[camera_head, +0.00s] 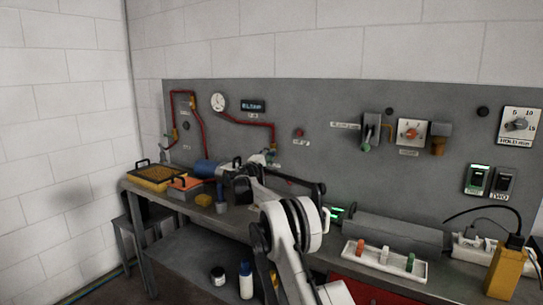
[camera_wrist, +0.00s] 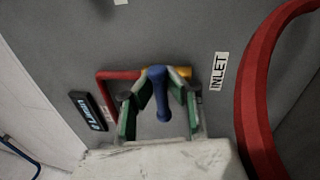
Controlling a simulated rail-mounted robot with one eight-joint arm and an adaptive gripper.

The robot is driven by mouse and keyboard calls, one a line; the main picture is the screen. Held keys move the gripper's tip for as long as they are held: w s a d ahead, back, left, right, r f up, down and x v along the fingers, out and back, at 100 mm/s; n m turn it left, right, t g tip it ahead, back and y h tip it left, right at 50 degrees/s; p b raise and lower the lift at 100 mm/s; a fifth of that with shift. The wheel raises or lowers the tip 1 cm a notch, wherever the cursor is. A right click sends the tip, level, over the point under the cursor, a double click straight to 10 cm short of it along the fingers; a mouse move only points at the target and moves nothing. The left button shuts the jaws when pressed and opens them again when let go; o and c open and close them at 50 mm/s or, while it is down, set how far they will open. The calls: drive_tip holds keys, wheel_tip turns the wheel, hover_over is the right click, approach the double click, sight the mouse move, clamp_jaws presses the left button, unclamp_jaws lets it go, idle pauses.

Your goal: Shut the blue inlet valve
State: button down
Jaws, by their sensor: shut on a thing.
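The blue inlet valve handle (camera_wrist: 161,96) shows in the wrist view as a rounded lever in front of a brass-yellow valve body (camera_wrist: 182,73). A red pipe (camera_wrist: 118,75) runs to the valve from the left. The white INLET label (camera_wrist: 219,71) is on the panel just right of it. My gripper (camera_wrist: 159,88) has its green-padded fingers on either side of the handle and is shut on it. In the head view my arm reaches left to the panel, and the gripper and valve are small and partly hidden there.
A thick red pipe (camera_wrist: 255,95) passes close on the right in the wrist view. A dark sign (camera_wrist: 88,111) is on the left. In the head view, yellow and orange trays (camera_head: 157,177) stand at the bench's left, and a white tray (camera_head: 384,262) is front right.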

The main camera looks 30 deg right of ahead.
drive_tip(key=shift+w+a+r+m, duration=0.2)
drive_tip(key=shift+a+m, duration=0.15)
drive_tip(key=shift+m, duration=0.25)
drive_tip(key=c, duration=1.9)
unclamp_jaws()
drive_tip(key=shift+o, duration=0.8)
drive_tip(key=shift+f, duration=0.1)
drive_tip(key=shift+w+a+f, duration=0.15)
drive_tip(key=shift+w+a, duration=0.1)
drive_tip(key=shift+a, duration=0.05)
drive_tip(key=shift+s+d, duration=0.2)
drive_tip(key=shift+d, duration=0.05)
drive_tip(key=v, duration=1.2)
drive_tip(key=shift+a, duration=0.1)
